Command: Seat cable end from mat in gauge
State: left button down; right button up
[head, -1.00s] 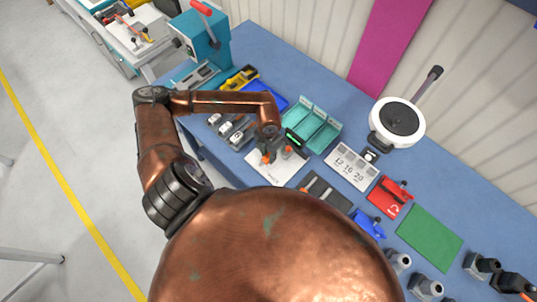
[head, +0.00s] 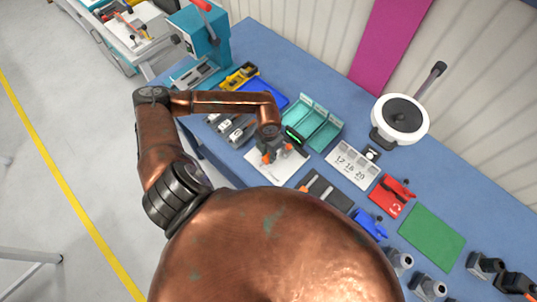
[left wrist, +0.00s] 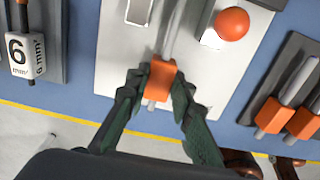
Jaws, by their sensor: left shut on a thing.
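My left gripper (head: 272,155) is over the white plate (head: 262,172), which I take to be the gauge. In the left wrist view the gripper (left wrist: 159,82) is shut on an orange-collared cable end (left wrist: 161,78) with a grey shaft. The held cable end lies over the plate (left wrist: 205,95), in line with its length; I cannot tell whether it touches it. An orange ball (left wrist: 232,24) sits at the plate's far right. The dark mat (head: 338,200) lies right of the plate and holds orange-and-grey cable ends (left wrist: 301,124). My right gripper is not in view.
Left of the plate is a grey rack of labelled pieces (left wrist: 18,52). A white numbered tray (head: 352,165), a red item (head: 390,196) and a green mat (head: 431,237) lie to the right. A white reel (head: 400,118) stands at the back.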

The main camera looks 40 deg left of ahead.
aim_at(268, 156)
pick_arm(q)
jog(key=c, duration=1.6)
grip_release()
jog(key=shift+r, duration=0.1)
notch_tip(268, 156, up, 12)
jog(key=shift+f, duration=0.2)
